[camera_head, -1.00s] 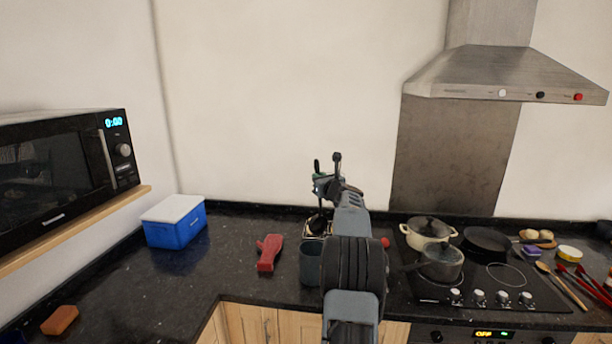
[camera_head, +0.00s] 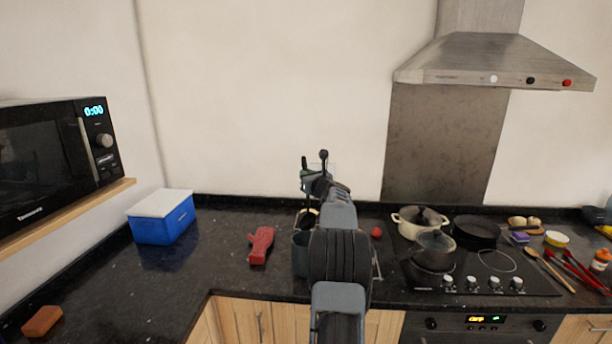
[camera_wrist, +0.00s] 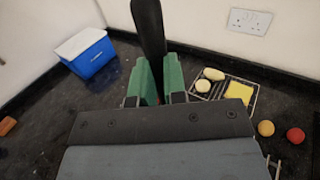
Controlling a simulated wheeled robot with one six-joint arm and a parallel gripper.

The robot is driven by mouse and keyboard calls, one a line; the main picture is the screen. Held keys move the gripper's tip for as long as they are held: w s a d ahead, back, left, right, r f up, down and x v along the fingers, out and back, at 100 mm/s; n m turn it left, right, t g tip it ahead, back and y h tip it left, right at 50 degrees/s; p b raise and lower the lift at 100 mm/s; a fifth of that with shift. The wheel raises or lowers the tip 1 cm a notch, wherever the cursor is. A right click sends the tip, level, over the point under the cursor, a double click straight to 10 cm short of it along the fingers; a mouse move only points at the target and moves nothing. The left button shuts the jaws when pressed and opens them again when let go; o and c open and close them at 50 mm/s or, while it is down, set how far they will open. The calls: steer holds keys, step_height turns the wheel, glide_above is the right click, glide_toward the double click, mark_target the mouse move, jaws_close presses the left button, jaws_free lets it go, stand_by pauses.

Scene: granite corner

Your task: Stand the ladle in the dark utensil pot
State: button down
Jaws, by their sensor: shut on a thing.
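My gripper (camera_head: 310,184) is shut on the ladle, whose black handle (camera_wrist: 150,35) rises between the green fingers in the wrist view. In the head view the handle (camera_head: 304,162) sticks up above the gripper, and a dark lower part hangs beneath it. The dark utensil pot (camera_head: 300,256) stands on the counter below my gripper, its right side hidden by my arm. The ladle's lower end shows above and behind the pot's rim, and I cannot tell its depth. The wrist view does not show the pot.
A red mitt-like thing (camera_head: 260,245) lies left of the pot, with a blue cool box (camera_head: 163,220) farther left. A rack (camera_wrist: 222,92) holds pale items and a yellow one. Right are a red ball (camera_head: 376,232), a cream pot (camera_head: 410,222) and a saucepan (camera_head: 434,252) on the hob.

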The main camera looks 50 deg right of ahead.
mark_target(307, 212)
steer(key=shift+f+b, duration=5.7)
steer(key=shift+f, duration=0.55)
steer(key=c, duration=1.1)
jaws_free()
steer(key=b+v, duration=0.4)
steer(key=v, duration=1)
